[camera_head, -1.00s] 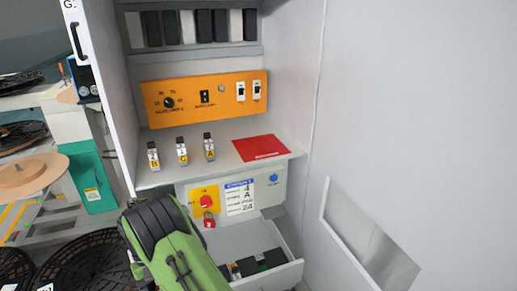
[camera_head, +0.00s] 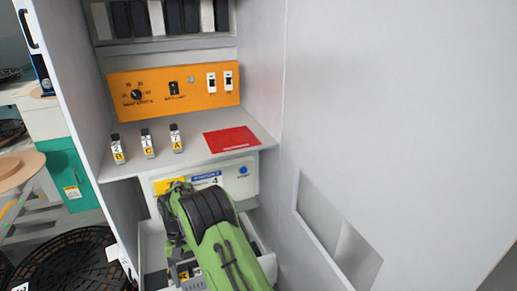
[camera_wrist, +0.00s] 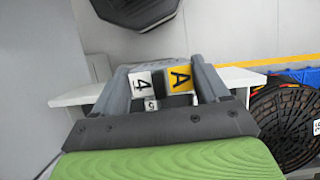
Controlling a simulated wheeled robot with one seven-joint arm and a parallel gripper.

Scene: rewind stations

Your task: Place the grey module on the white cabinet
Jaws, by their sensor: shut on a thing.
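My gripper (camera_wrist: 160,88) is shut on a small module (camera_wrist: 160,79) with a white "4" label and a yellow "A" label; only its labelled face and a dark strip show. The white cabinet (camera_head: 195,158) fills the middle of the head view. Its shelf carries three small grey modules with labels (camera_head: 117,148), (camera_head: 147,143), (camera_head: 176,138) in a row at the left and a red patch (camera_head: 231,139) at the right.
An orange switch panel (camera_head: 190,84) stands behind the shelf. A side wall (camera_head: 400,90) rises at the right. Black reels (camera_head: 70,262) lie lower left. The red patch is bare.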

